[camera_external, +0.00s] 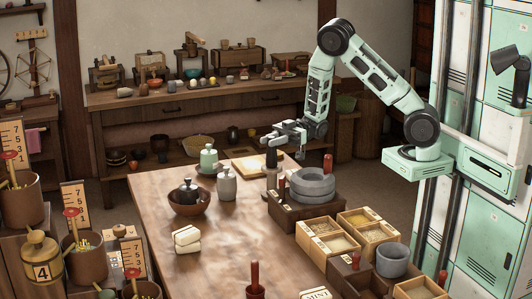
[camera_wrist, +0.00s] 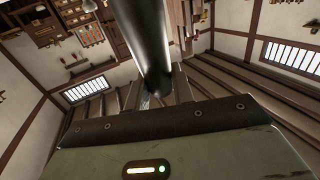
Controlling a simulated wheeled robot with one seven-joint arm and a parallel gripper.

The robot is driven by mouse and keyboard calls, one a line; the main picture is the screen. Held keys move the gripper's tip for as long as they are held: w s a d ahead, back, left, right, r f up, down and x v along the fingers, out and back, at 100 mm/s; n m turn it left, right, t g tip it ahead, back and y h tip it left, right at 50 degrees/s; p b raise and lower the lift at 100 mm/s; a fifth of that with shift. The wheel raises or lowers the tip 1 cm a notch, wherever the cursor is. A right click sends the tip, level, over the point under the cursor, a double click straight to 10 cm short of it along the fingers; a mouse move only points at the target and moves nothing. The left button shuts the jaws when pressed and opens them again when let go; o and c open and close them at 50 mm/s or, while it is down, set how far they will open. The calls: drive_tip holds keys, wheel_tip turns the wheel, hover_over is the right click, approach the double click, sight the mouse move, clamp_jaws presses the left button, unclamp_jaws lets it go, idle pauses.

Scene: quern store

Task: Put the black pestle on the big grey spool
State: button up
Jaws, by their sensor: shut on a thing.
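My gripper (camera_external: 274,141) is shut on the black pestle (camera_external: 271,158), which hangs roughly upright below the fingers. In the wrist view the pestle (camera_wrist: 146,40) shows as a thick black shaft rising between the fingers. The big grey spool (camera_external: 313,184) is a wide, grooved grey round thing. It sits on a dark wooden box (camera_external: 285,213) at the right side of the table. The pestle is to the left of the spool and apart from it in the picture. I cannot tell whether its lower end touches anything.
A red-handled thing (camera_external: 327,163) stands just behind the spool. Light wooden trays (camera_external: 328,238) and a grey pot (camera_external: 392,260) are in front of it. A grey jar (camera_external: 226,184), a green jar (camera_external: 209,158) and a brown bowl (camera_external: 189,204) stand left. The table's middle (camera_external: 235,235) is clear.

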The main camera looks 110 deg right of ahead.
drive_tip(key=shift+f, duration=0.2)
drive_tip(key=o, duration=1)
drive_tip(key=shift+r, duration=0.1)
drive_tip(key=shift+r, duration=0.15)
drive_tip(key=b+v, duration=0.1)
drive_tip(key=v, duration=1.1)
